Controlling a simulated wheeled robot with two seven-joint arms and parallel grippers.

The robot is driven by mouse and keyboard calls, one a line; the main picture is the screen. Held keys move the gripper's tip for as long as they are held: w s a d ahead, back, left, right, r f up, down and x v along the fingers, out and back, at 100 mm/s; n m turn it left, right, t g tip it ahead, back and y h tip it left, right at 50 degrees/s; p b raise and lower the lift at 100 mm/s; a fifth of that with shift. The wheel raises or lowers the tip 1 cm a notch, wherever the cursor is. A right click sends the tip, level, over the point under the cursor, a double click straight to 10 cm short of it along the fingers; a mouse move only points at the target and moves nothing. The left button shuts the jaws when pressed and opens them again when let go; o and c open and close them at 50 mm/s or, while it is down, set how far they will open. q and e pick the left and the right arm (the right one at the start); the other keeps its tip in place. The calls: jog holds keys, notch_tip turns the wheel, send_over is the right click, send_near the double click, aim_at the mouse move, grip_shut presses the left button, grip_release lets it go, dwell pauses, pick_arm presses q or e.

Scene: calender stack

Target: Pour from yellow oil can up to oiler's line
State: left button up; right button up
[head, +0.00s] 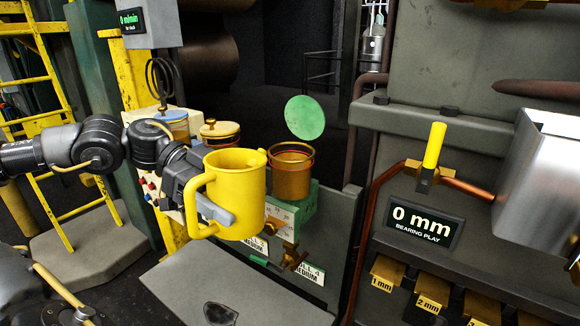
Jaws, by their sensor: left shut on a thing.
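The yellow oil can (238,180), a jug with a handle on its left, is held up nearly upright near the middle of the head view. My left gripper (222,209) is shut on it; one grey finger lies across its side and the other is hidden. Just right of and behind the can stands the oiler (291,180), an open brass cup with a red line around it near the rim. The can's contents are hidden. My right gripper is not in view.
A round green disc (305,117) stands upright above the oiler. A lidded brass pot (220,134) stands to its left. A brass tap (292,257) is below the oiler.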

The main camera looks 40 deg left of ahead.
aim_at(254, 183)
pick_arm(q)
jog(key=shift+s+f+m+b, duration=0.1)
jog(key=shift+f+m+b, duration=0.3)
jog(key=shift+b, duration=0.35)
jog(key=shift+s+t, duration=0.15)
jog(key=shift+t, duration=0.15)
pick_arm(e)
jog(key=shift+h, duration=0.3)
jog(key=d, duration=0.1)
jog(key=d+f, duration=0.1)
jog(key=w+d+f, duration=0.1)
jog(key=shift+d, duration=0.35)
pick_arm(q)
jog(key=shift+r, duration=0.1)
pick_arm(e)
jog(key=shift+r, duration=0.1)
